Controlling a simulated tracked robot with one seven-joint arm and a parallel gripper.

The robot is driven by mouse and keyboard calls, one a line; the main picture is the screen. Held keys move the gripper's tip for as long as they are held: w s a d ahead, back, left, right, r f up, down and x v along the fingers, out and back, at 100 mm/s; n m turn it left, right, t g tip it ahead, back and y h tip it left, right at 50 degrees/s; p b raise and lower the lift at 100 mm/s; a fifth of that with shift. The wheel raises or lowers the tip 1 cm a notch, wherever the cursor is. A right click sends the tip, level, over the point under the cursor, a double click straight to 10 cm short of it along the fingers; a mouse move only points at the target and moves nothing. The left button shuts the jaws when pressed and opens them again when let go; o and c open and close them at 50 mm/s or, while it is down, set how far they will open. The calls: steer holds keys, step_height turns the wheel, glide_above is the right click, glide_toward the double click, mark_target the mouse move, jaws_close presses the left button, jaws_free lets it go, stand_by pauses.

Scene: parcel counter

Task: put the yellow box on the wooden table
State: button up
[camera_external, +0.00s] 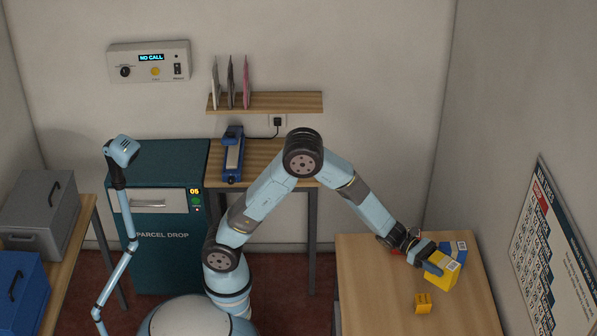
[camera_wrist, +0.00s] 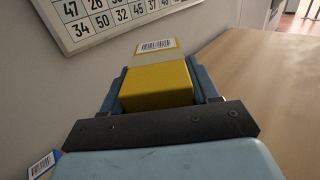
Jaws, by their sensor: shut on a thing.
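The yellow box (camera_external: 441,276) is at the right end of my arm, over the wooden table (camera_external: 375,300) on the right. My gripper (camera_external: 432,262) is shut on it. In the wrist view the yellow box (camera_wrist: 157,88) sits between my two blue fingers, with a pale band and a barcode label at its far end. The wooden table (camera_wrist: 265,75) shows to the right of it there. I cannot tell whether the box touches the tabletop or is held just above it.
A blue box with a white label (camera_external: 455,250) stands behind the yellow box. The table's left front is clear.

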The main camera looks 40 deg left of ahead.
steer(key=w+d+f, duration=0.3)
steer(key=f, duration=0.1)
steer(key=w+d+f, duration=0.3)
steer(key=d+f, duration=0.1)
steer(key=w+d+f, duration=0.3)
steer(key=f, duration=0.2)
steer(key=shift+d, duration=0.25)
steer(key=o, duration=1.2)
steer(key=shift+f, duration=0.1)
